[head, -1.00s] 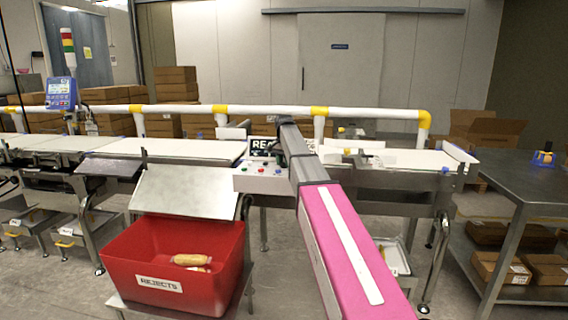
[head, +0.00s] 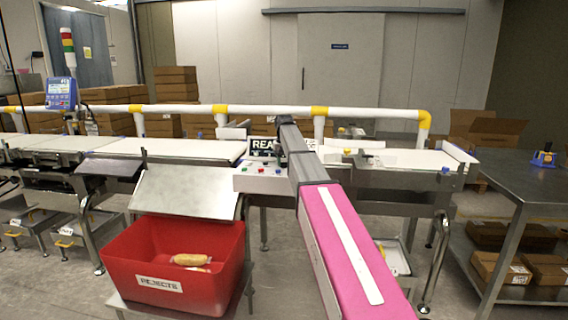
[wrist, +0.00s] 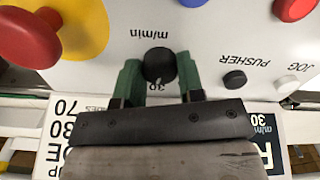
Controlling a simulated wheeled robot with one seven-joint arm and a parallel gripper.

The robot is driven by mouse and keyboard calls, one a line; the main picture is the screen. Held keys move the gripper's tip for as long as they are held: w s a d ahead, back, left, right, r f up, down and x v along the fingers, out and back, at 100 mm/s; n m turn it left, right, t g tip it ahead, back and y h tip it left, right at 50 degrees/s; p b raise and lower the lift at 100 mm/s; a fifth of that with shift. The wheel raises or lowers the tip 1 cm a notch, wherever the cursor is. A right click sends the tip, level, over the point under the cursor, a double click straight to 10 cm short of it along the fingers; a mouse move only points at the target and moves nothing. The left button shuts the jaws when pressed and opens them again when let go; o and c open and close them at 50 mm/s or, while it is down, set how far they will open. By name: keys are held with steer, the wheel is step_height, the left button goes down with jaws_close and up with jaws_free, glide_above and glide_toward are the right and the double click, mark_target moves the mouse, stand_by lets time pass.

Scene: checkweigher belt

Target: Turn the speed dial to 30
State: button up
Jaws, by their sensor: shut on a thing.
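In the wrist view the speed dial (wrist: 158,65) is a small black round knob on a pale panel, seen upside down. The lettering "m/min" is beyond it and a "30" mark is on its near side. My gripper (wrist: 158,78) has its two green fingers on either side of the dial, shut on it. I cannot clearly read the dial's pointer. In the head view the control box (head: 262,180) sits at the front of the belt; my arm hides the dial and fingertips there.
A red mushroom button (wrist: 28,38) on yellow is left of the dial. Small black (wrist: 234,80) and white (wrist: 287,84) controls marked PUSHER and JOG are to its right. A red rejects bin (head: 130,262) stands front left; a steel table (head: 520,180) is at right.

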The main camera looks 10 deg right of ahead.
steer(key=shift+n, duration=0.5)
steer(key=o, duration=0.9)
step_height(320, 180, up, 11)
steer(key=shift+f, duration=0.1)
stand_by(0.3)
